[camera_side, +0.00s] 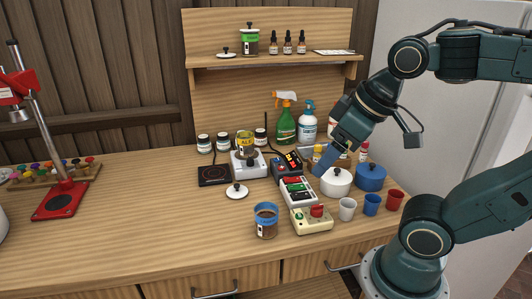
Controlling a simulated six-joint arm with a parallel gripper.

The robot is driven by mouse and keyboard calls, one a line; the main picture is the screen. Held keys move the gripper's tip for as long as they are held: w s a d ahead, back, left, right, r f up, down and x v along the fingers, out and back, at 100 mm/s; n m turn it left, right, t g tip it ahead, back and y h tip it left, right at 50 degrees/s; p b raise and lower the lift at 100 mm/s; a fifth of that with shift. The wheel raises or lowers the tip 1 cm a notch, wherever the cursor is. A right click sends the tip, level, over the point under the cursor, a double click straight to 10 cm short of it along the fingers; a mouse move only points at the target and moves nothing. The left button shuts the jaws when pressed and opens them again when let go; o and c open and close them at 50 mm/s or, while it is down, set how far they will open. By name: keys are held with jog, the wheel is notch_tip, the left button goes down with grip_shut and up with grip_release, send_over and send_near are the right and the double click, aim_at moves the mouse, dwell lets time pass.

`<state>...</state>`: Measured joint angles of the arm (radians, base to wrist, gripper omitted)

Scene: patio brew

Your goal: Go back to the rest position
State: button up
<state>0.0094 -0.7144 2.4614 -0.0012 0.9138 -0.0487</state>
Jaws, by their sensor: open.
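My gripper (328,158) is at the right of the counter, reaching down and left from my arm. Its blue fingers are above and just behind a white lidded pot (336,181). The fingers are open, and I see nothing held between them. A blue lidded pot (370,177) stands just right of the white one. Whether the fingers touch anything behind the white pot cannot be told from this view.
White (347,209), blue (371,205) and red (395,200) cups stand in front of the pots. A blue-rimmed jar (265,221) and a loose white lid (236,191) are at centre. Spray bottles (285,124) stand behind. A shelf (270,59) hangs above. The left-centre counter is clear.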

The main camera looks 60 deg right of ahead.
jog(key=shift+s+a+f, duration=0.1)
jog(key=shift+s+f, duration=0.3)
jog(key=shift+s, duration=0.05)
dwell(1.1)
